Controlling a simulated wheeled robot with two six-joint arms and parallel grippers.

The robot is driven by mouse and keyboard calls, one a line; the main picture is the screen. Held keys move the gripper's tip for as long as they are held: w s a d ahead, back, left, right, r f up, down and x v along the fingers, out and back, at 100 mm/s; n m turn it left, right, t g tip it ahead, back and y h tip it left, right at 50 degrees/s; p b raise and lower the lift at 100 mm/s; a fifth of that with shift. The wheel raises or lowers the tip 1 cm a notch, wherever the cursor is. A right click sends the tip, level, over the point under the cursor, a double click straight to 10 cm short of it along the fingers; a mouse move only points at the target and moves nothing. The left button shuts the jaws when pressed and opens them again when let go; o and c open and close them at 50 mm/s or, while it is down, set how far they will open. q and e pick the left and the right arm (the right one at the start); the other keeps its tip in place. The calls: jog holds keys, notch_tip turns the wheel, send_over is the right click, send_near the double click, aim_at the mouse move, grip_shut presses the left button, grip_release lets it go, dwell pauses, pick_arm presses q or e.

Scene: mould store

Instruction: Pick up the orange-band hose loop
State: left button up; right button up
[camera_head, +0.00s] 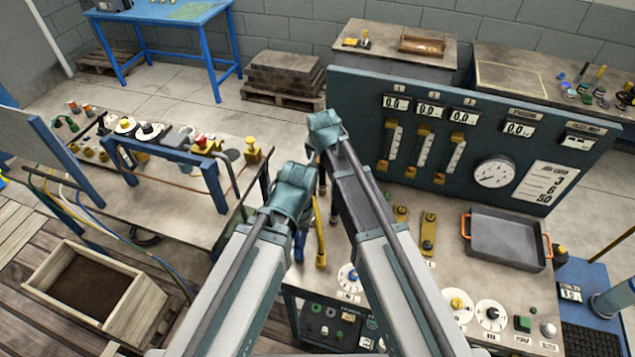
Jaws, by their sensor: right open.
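I cannot make out a hose loop with an orange band. Several thin blue, yellow and pale hoses (118,237) hang by the left bench, and a thin orange-brown line (178,186) runs along its top. My two arms reach up from the bottom middle. My right gripper (321,184) is partly hidden below its teal wrist and is open, with nothing seen in it. My left arm ends in a teal joint near the middle; its gripper is hidden behind the arm.
A dark gauge panel (560,110) stands upright along the right bench. A grey tray (484,257) with orange handles sits before it. The left bench (150,208) carries knobs and valves. A wooden box (130,308) is on the floor at lower left.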

jog(key=b+x, duration=0.3)
jog(key=x, duration=0.1)
jog(key=shift+a+f+b, duration=0.15)
jog(key=shift+f+b, duration=0.15)
grip_shut()
